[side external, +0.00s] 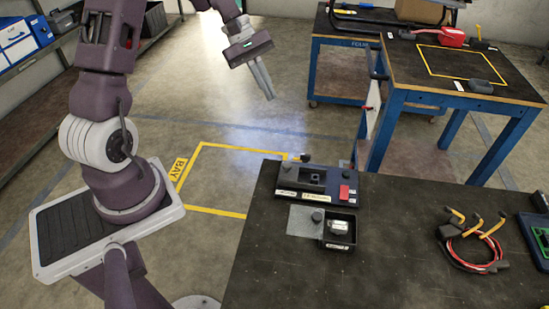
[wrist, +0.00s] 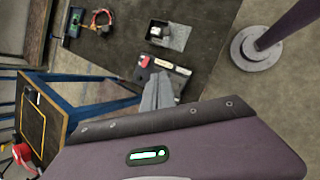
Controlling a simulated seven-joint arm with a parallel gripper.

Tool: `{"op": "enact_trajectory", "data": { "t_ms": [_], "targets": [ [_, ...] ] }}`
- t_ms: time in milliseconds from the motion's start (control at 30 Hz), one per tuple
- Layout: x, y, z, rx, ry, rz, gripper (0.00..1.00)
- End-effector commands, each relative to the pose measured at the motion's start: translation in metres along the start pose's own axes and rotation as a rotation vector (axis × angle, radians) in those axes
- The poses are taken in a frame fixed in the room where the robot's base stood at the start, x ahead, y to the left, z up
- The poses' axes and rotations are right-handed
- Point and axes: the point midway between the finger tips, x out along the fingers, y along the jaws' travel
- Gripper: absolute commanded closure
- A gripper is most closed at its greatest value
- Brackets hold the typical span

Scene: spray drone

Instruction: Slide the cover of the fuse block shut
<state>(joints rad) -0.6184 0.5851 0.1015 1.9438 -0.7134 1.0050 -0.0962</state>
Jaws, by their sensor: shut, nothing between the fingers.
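The fuse block appears to be the small open black box (side external: 340,238) near the left edge of the dark workbench, with a white part inside. Its cover looks like the flat grey plate (side external: 300,224) with a dark knob, lying to the box's left and leaving the box uncovered. In the wrist view the box (wrist: 151,38) and plate (wrist: 180,36) show near the top centre. My gripper (side external: 268,92) is shut and empty, in the air beyond the bench's far left corner, well apart from the box and plate. Its fingers (wrist: 157,88) also show in the wrist view.
A black device (side external: 330,200) with labels, a knob and a red part sits just behind the box. Coiled red and black cables (side external: 468,250) with yellow hooks lie to the right. The bench between is clear. A blue-framed table (side external: 395,85) stands behind.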

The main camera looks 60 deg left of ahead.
Motion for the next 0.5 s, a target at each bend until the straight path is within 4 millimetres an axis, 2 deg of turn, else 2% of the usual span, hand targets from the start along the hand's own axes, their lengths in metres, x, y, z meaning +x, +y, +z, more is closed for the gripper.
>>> {"op": "enact_trajectory", "data": {
  "t_ms": [33, 100, 200, 333, 400, 500],
  "targets": [
    [0.019, -0.013, -0.044, -0.153, -0.048, 0.035, 1.0],
    [0.043, -0.034, -0.097, -0.344, -0.1, 0.096, 1.0],
    [0.076, -0.068, -0.152, -0.559, -0.157, 0.169, 1.0],
    [0.103, -0.1, -0.187, -0.715, -0.195, 0.225, 1.0],
    [0.11, -0.106, -0.193, -0.746, -0.202, 0.236, 1.0],
    [0.12, -0.105, -0.193, -0.755, -0.206, 0.239, 1.0]
  ]
}}
